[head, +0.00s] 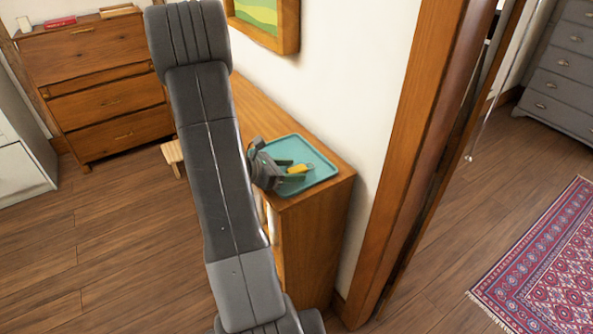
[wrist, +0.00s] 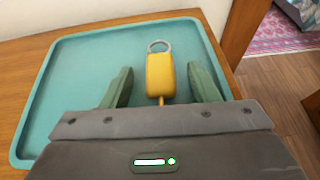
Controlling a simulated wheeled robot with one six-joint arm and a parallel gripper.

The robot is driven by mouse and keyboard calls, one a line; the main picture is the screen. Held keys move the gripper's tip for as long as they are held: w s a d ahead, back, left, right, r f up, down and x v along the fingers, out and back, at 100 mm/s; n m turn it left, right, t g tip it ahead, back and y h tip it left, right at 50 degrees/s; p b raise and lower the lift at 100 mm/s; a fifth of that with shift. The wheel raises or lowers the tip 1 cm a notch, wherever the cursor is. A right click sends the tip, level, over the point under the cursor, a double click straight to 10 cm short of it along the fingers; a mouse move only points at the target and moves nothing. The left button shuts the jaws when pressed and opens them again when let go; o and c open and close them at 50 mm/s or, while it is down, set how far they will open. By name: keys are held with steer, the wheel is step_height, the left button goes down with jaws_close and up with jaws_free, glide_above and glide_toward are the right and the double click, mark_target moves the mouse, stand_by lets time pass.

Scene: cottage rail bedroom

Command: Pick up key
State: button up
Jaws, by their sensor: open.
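The key (wrist: 160,76) has a yellow-orange head with a metal ring at its far end and a thin shaft toward my gripper. It lies on a teal tray (wrist: 70,65) on a wooden cabinet. It also shows in the head view as a small yellow shape (head: 297,169) on the tray (head: 322,167). My gripper (wrist: 161,86) is open, with one green finger on each side of the key. Gaps show between the fingers and the key. In the head view my gripper (head: 291,170) is low over the tray. The shaft's near end is hidden by my gripper body.
The wooden cabinet (head: 310,225) stands against a white wall. A wooden door frame (head: 400,150) rises to its right. A wooden dresser (head: 105,85) and a small stool (head: 172,155) are at the left. Open wood floor lies in front, and a red rug (head: 545,260) is at the right.

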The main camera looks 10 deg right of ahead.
steer(key=c, duration=1)
steer(key=shift+c, duration=0.2)
